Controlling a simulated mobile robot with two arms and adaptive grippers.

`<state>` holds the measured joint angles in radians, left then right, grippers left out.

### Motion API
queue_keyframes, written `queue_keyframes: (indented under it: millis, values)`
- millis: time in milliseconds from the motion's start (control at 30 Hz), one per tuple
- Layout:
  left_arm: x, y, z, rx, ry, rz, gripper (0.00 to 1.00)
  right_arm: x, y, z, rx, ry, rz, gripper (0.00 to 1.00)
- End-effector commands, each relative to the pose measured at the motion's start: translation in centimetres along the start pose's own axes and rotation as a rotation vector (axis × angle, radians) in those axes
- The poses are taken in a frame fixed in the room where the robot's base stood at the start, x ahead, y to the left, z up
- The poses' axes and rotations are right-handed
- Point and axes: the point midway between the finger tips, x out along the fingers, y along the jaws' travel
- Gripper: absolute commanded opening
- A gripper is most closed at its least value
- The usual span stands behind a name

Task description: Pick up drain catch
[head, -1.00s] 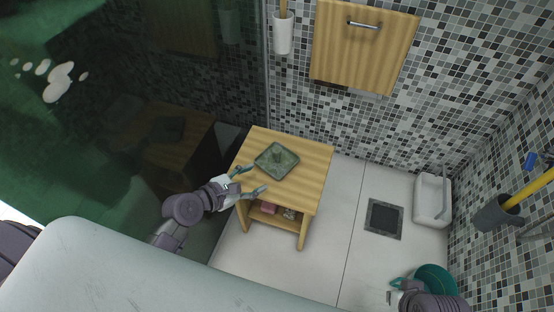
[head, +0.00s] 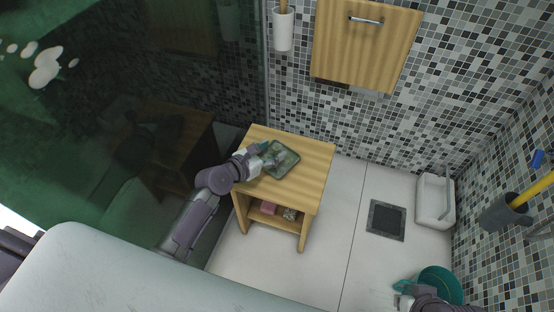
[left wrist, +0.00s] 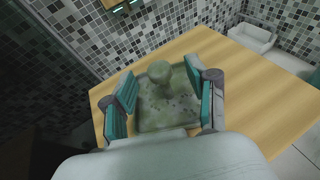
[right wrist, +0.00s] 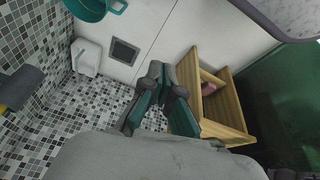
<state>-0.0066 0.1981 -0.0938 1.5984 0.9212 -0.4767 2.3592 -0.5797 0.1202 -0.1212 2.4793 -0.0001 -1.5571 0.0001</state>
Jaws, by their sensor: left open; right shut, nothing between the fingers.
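The drain catch (head: 287,164) is a square, mottled green piece with a round knob. It lies on top of a small wooden table (head: 315,180). In the left wrist view the drain catch (left wrist: 165,112) is framed between the fingers, with its knob (left wrist: 160,74) standing up beyond them. My left gripper (head: 268,154) is over the drain catch; in the left wrist view its fingers (left wrist: 163,95) are wide apart, with nothing clamped. In the head view it partly hides the drain catch. My right gripper (right wrist: 158,84) is shut and empty, away at the lower right of the head view.
A square floor drain (head: 386,220) lies right of the table. A white basin-like container (head: 433,202) stands against the wall. A teal bucket (head: 441,282) is near my right arm. Open floor lies between table and drain.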

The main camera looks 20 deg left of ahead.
Motion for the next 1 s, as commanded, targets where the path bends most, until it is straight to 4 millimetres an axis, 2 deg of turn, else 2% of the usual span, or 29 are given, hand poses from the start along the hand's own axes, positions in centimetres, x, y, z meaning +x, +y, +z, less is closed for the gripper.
queue_keyframes:
  millis: [100, 300, 433, 667, 1000]
  values:
    - [1.5, 0.2, -0.2, 0.001, 0.0, -0.001, 0.58, 0.7, -0.3, -2.8, -0.004, 0.132, -0.006, 0.0]
    - [2.9, 0.2, -0.1, 0.001, 0.0, 0.001, 0.58, 0.6, -0.8, -6.0, -0.009, 0.286, -0.015, 0.0]
    - [3.2, 0.2, 0.0, 0.001, 0.001, 0.0, 0.58, 0.4, -0.9, -6.8, -0.01, 0.326, -0.017, 0.0]
    - [3.2, 0.1, 0.0, 0.0, 0.001, 0.0, 0.58, 0.3, -0.9, -6.9, -0.01, 0.331, -0.017, 0.0]
    - [3.2, 0.1, 0.0, 0.0, 0.001, 0.0, 0.01, 0.3, -0.9, -6.9, -0.01, 0.33, -0.017, 0.0]
